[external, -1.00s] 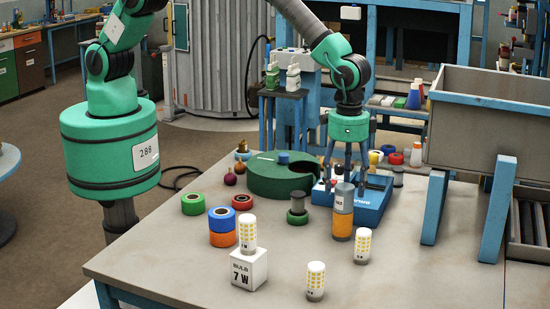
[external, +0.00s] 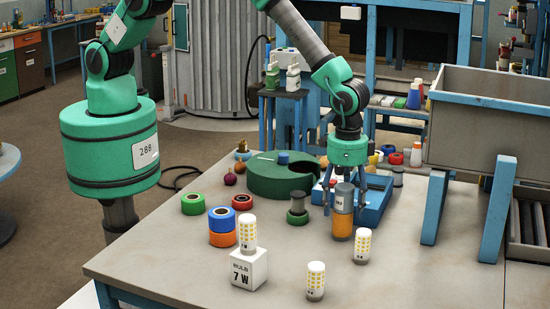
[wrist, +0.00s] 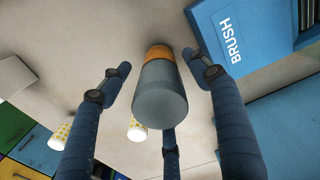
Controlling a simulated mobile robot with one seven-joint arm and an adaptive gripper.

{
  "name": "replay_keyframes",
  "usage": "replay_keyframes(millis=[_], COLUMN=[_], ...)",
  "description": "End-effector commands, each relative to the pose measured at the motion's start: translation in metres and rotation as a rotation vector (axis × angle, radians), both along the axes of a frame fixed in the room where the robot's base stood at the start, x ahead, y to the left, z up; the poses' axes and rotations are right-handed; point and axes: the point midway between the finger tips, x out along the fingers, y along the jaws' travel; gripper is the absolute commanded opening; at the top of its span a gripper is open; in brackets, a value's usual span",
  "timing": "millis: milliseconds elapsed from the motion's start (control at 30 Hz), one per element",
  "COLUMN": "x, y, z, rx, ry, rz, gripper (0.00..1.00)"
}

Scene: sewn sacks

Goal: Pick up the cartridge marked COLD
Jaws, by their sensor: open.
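A grey cylinder (external: 343,203) stands upright above an orange cylindrical part (external: 342,229) on the table; I cannot tell whether they are one piece or two stacked. A small label on the grey part is too small to read, so I cannot confirm COLD. My gripper (external: 345,202) is open, pointing down, with its fingers around the grey part. In the wrist view the grey cylinder (wrist: 165,97) sits between the spread fingers of my gripper (wrist: 161,82), with visible gaps at left and right. The orange part (wrist: 159,52) shows beyond it.
A blue BRUSH tray (external: 373,211) lies just behind and right. A green spool (external: 298,212) stands left, yellow-dotted bulbs (external: 363,246) (external: 316,281) in front. A dark green round block (external: 270,182) is behind left. A grey bin (external: 490,110) stands right. The front right table is clear.

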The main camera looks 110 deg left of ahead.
Motion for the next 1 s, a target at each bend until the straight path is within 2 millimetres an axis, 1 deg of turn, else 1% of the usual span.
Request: replay_keyframes(millis=[233,400,533,1000], x=[-0.002,-0.001,-0.001,-0.001], y=[0.001,0.001,0.001,0.001], z=[-0.028,-0.041,-0.044,-0.044], rx=[0.000,0.001,0.000,0.000], ry=[0.003,0.002,0.001,0.001], rz=[0.000,0.000,0.000,0.000], gripper=[0.62,0.62,0.62,0.62])
